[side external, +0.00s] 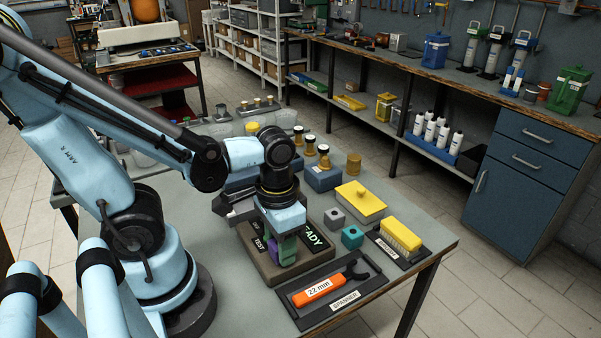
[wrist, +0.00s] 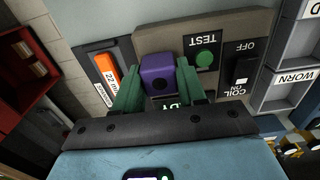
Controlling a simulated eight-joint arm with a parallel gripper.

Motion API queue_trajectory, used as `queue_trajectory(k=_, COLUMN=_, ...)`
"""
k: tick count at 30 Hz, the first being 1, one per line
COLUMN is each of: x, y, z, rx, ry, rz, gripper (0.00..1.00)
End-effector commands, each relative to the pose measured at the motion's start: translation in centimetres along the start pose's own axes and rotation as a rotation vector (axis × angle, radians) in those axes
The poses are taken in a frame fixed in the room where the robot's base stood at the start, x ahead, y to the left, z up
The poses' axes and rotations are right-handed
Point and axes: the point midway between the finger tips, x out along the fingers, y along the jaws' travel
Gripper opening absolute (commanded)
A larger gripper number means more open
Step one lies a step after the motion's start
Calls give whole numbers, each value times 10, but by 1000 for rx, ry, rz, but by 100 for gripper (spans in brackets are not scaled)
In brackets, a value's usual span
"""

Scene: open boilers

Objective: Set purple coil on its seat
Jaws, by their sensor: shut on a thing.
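The purple coil (wrist: 158,74) is a small block with a dark round hole, between the green fingers of my gripper (wrist: 162,88) in the wrist view. In the side view a sliver of the purple coil (side external: 271,249) shows beside the gripper (side external: 285,250), low over the brown test board (side external: 258,262). My gripper is shut on the coil. The board carries a green TEST button (wrist: 205,59), a COIL switch (wrist: 243,73) and a READY panel (side external: 312,238), partly covered. The seat is not visible; I cannot tell whether the coil touches the board.
A tray with an orange spanner (side external: 322,290) lies in front. A grey block (side external: 335,216), a teal block (side external: 352,237), a yellow-lidded box (side external: 360,203) and a yellow brush (side external: 401,236) stand right of the board. WORN-labelled trays (wrist: 288,88) lie beside it in the wrist view.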

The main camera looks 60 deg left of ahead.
Motion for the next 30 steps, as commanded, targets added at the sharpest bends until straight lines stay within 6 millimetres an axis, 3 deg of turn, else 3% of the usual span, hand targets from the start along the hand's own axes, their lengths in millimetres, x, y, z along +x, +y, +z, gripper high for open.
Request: queue_trajectory(k=30, x=7, y=0, z=0, rx=0, ry=0, rz=0, gripper=8)
